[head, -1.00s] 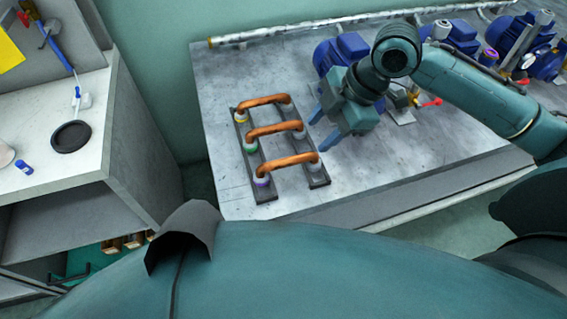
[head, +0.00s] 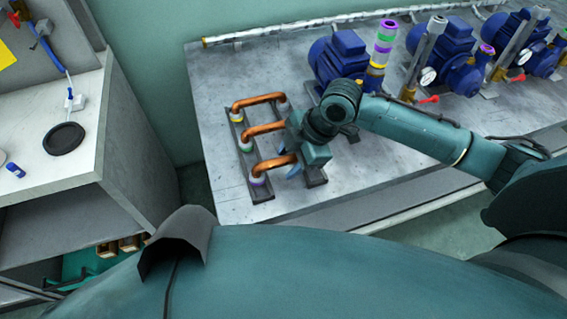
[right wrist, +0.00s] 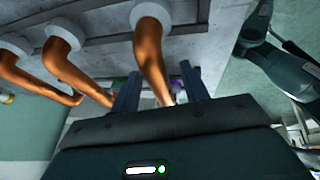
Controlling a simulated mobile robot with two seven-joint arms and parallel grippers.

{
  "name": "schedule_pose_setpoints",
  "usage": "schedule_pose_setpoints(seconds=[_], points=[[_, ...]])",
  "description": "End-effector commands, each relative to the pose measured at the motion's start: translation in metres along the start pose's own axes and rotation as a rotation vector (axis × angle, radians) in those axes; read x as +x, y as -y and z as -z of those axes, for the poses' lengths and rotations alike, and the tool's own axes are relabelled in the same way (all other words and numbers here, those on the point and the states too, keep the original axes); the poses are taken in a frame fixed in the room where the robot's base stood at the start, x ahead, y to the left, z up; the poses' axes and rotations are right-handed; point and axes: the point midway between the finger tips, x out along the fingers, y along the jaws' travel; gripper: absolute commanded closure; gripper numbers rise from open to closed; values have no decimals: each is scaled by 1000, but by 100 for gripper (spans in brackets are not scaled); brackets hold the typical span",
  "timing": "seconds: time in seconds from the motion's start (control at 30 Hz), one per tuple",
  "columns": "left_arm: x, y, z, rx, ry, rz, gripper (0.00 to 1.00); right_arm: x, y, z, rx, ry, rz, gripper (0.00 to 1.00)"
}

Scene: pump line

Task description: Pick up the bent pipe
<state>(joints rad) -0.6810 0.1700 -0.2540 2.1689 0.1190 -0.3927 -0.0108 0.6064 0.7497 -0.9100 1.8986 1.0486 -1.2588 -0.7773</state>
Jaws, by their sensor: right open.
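Three bent copper pipes lie across a dark rack (head: 244,173) on the grey bench. The near pipe (head: 274,163) has a purple collar, the middle pipe (head: 262,130) a green one, the far pipe (head: 256,100) a yellow one. My right gripper (head: 291,168) is open at the near pipe's right part, and hides its right end in the head view. In the right wrist view, the near pipe (right wrist: 150,52) shows between the two open fingers (right wrist: 158,78); I cannot tell whether they touch it. My left gripper is not in view.
Blue pumps (head: 340,60) with upright pipes and red-handled valves stand along the back right of the bench. A long pale pipe (head: 300,30) runs along the back edge. A cabinet (head: 60,170) with a black disc on top stands at left.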

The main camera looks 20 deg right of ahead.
Motion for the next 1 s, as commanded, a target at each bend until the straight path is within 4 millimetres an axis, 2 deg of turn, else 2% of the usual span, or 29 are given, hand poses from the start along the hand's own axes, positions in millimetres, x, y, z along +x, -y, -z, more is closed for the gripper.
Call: schedule_pose_setpoints(seconds=[0.17,0.7,1.0], points=[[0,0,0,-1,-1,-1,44,0,0,0,0,0,0,57],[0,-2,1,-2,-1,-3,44,0,0,0,0,0,0,100],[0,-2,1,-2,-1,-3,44,-1,0,0,-1,-1,-1,100]])
